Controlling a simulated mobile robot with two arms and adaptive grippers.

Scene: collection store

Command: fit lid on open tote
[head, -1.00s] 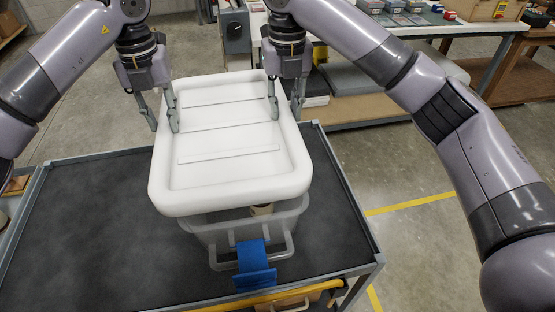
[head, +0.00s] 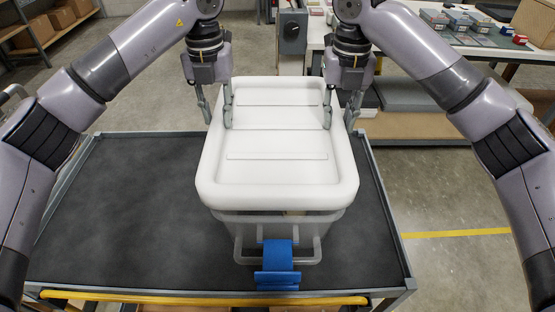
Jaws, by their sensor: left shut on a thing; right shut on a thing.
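The white lid (head: 277,175) is over the translucent tote (head: 277,225) on the cart. The lid hides the tote's opening, and I cannot tell whether its rim touches the tote all round. My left gripper (head: 217,116) is shut on the lid's left rim toward the far end. My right gripper (head: 340,118) is shut on the lid's right rim, level with the left one. The tote's near side shows a handle bar and a blue strap or tag (head: 277,268) hanging at the front.
The cart's dark top (head: 120,220) is bare to the left of the tote. A yellow bar (head: 200,297) runs along its near edge. Behind stand a workbench (head: 480,45) with small boxes and a shelf (head: 50,35) with cartons.

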